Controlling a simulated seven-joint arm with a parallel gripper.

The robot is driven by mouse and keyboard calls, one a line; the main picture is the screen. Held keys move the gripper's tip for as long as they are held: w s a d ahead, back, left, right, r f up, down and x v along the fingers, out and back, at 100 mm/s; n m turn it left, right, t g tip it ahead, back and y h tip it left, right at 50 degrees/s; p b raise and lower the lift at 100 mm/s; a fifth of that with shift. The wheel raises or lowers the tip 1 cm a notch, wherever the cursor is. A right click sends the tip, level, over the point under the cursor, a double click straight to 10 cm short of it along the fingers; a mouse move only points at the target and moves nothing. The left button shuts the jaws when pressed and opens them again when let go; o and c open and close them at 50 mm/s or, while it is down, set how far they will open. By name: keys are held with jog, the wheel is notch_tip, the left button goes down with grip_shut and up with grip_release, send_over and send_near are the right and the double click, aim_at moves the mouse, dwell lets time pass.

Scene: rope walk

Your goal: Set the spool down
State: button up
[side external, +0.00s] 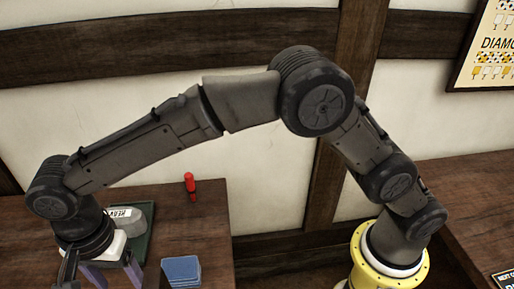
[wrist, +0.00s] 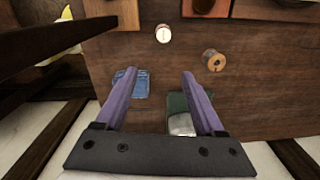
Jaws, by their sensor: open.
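A short tan-brown round piece with a dark hole in its end (wrist: 213,60), which looks like the spool, rests on the wooden table in the wrist view. It stands apart from my gripper (wrist: 157,74), beyond and to the right of the right fingertip. My gripper's purple fingers are spread wide, with nothing held between them. In the side view my gripper (side external: 100,275) points down over the table, its tips cut off by the lower edge. I cannot make out the spool in that view.
A green tray (side external: 147,246) holds a grey labelled block (side external: 130,226). Beside it lies a blue stack (side external: 181,272). A red upright item (side external: 190,185) stands near the wall. A white round piece (wrist: 163,33) and wooden boxes (wrist: 262,10) lie farther out. Bare table (wrist: 265,90) shows at right.

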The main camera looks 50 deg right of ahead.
jog(key=s+d+r+n+t, duration=0.1)
jog(key=d+r+n, duration=0.1)
jog(key=d+r, duration=0.5)
jog(key=d+r+n+t, duration=0.1)
jog(key=d+r, duration=0.1)
jog(key=d, duration=0.8)
jog(key=s+d+r+n+t, duration=0.1)
jog(key=d+r+n, duration=0.1)
jog(key=d+r, duration=0.5)
jog(key=s+d+f+n+t, duration=0.1)
jog(key=s+d+f+n, duration=0.1)
jog(key=s+d, duration=0.6)
jog(key=s+d+f+n+t, duration=0.1)
jog(key=s+d+f+n, duration=0.2)
jog(key=s+d, duration=0.5)
jog(key=shift+s+d+f, duration=0.2)
jog(key=shift+d+f, duration=0.2)
jog(key=shift+d, duration=0.25)
